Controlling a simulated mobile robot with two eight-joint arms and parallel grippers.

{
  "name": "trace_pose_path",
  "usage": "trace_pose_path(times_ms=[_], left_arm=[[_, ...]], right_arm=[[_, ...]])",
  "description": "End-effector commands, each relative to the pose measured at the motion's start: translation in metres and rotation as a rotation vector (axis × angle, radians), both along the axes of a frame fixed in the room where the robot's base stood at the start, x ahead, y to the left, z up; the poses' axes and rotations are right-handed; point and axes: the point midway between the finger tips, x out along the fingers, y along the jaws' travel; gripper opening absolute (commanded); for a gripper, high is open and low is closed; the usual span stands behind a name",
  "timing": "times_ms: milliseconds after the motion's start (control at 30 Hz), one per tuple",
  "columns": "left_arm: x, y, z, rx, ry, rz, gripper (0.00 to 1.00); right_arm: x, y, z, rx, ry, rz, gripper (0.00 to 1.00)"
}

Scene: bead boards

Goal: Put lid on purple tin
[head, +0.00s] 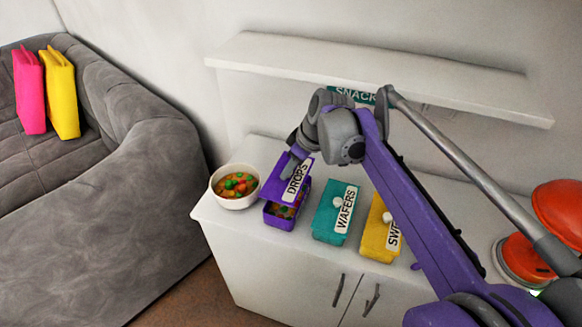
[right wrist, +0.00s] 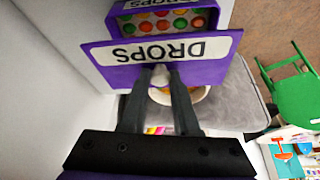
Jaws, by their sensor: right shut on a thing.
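The purple lid (head: 272,189), labelled DROPS, is held by its knob in my right gripper (head: 294,162). In the right wrist view the fingers (right wrist: 160,78) close on the pale knob of the lid (right wrist: 105,56). The purple tin (head: 279,223) stands on the white cabinet, open, with colourful sweets showing inside. The lid is over the back part of the tin, with the front part uncovered. The tin also shows beyond the lid in the right wrist view (right wrist: 213,19). Whether lid and tin touch is unclear. My left gripper is out of view.
A white bowl of sweets (head: 236,202) stands just left of the tin. A lidded teal WAFERS tin (head: 328,222) and a yellow tin (head: 376,240) stand to its right. A white shelf (head: 370,72) runs above the cabinet top (head: 215,217).

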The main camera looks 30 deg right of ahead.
Motion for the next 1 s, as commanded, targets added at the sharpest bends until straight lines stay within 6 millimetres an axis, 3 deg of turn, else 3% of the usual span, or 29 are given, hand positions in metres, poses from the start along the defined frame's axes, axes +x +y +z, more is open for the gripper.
trace_pose_path(times_ms=[300,500,1000], left_arm=[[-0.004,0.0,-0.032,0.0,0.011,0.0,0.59],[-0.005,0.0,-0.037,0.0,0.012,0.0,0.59],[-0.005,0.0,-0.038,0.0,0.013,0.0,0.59]], right_arm=[[0.0,0.0,-0.034,0.0,0.0,0.0,0.0],[0.0,0.0,-0.048,0.0,0.0,0.0,0.0],[0.0,0.0,-0.052,0.0,-0.001,0.0,0.0]])
